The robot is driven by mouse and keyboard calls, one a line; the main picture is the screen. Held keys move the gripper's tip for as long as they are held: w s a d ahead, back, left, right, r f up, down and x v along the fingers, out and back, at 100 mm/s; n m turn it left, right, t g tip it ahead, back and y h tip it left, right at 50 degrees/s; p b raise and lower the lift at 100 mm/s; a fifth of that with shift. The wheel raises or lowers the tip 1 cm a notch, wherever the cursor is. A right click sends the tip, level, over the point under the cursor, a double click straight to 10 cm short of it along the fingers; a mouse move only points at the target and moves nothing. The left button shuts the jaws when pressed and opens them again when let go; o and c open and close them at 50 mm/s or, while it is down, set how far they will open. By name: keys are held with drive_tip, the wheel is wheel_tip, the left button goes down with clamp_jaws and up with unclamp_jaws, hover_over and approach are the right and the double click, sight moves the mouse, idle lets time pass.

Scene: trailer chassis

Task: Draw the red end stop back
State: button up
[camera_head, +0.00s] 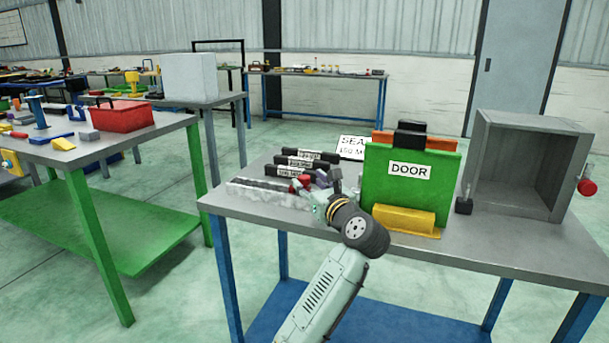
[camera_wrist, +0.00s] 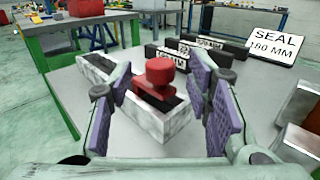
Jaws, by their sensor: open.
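The red end stop (camera_wrist: 160,72) has a round red knob on top and a flat red base. It sits on a pale grey slotted rail (camera_wrist: 165,126) with a dark strip along its top. In the head view the red end stop (camera_head: 304,180) is small, beside my gripper (camera_head: 318,181), at the right end of the rail (camera_head: 240,187). My gripper (camera_wrist: 161,85) is open, its purple finger pads standing on either side of the end stop with gaps visible in the wrist view. The pads do not appear to touch it.
Several black labelled bars (camera_head: 307,161) lie behind the rail. A white SEAL sign (camera_wrist: 277,36) stands behind. A green DOOR panel (camera_head: 400,195) with a yellow block (camera_head: 404,219) stands close right of my gripper. An open grey box (camera_head: 520,165) is farther right.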

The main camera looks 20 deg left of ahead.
sight(307, 180)
drive_tip(key=shift+x, duration=1.95)
drive_tip(key=shift+c, duration=0.5)
clamp_jaws()
drive_tip(key=shift+p, duration=0.3)
